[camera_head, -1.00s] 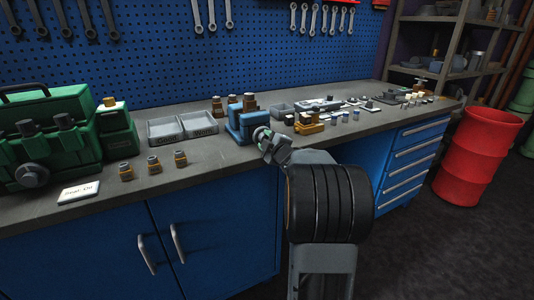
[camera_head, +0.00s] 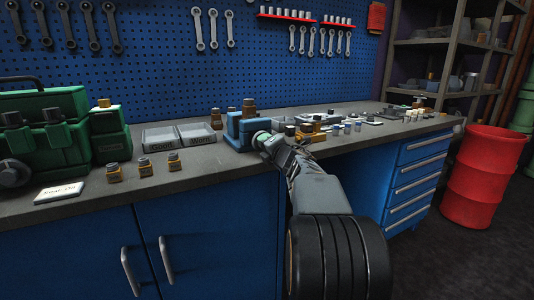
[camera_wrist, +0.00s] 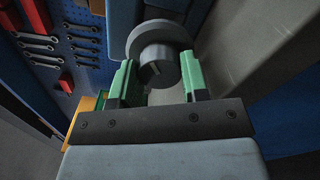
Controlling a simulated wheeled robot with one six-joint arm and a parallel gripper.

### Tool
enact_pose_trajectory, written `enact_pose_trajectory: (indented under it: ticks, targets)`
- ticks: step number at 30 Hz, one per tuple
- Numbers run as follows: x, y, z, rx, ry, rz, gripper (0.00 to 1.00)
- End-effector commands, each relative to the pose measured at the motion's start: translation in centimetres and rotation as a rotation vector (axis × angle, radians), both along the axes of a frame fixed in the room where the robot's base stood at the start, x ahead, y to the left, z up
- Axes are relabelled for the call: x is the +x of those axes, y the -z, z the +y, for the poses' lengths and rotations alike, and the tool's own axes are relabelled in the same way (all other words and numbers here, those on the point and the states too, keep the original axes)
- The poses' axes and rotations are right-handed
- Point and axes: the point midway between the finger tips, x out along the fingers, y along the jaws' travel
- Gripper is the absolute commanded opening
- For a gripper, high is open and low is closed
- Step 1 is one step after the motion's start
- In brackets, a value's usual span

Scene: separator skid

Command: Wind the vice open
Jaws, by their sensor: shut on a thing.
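The blue vice (camera_head: 234,126) stands at the front edge of the grey workbench. Its grey round handle end (camera_wrist: 158,66), a short cylinder with a wider disc behind it, shows in the wrist view. My gripper (camera_head: 262,138) is at the front of the vice, coming from the lower right. In the wrist view my gripper (camera_wrist: 160,84) has its two green finger pads on either side of the grey cylinder, shut on it. The vice jaws are too small and partly hidden to tell how far apart they are.
Several brass-coloured fittings (camera_head: 145,167), a label card (camera_head: 58,191) and two grey trays (camera_head: 160,139) lie left of the vice. A green machine (camera_head: 50,140) stands at far left. Small parts lie right of the vice. A red barrel (camera_head: 488,180) stands on the floor at right.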

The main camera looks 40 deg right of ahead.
Motion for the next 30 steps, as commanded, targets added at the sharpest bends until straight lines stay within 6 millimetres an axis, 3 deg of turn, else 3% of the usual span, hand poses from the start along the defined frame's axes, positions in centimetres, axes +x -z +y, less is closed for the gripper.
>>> enact_pose_trajectory:
  ticks: [12, 30]
  targets:
    - [0.01, 0.15, -0.01, -0.209, 0.0, 0.029, 0.18]
    - [0.02, 0.05, 0.01, -0.253, 0.0, 0.036, 0.18]
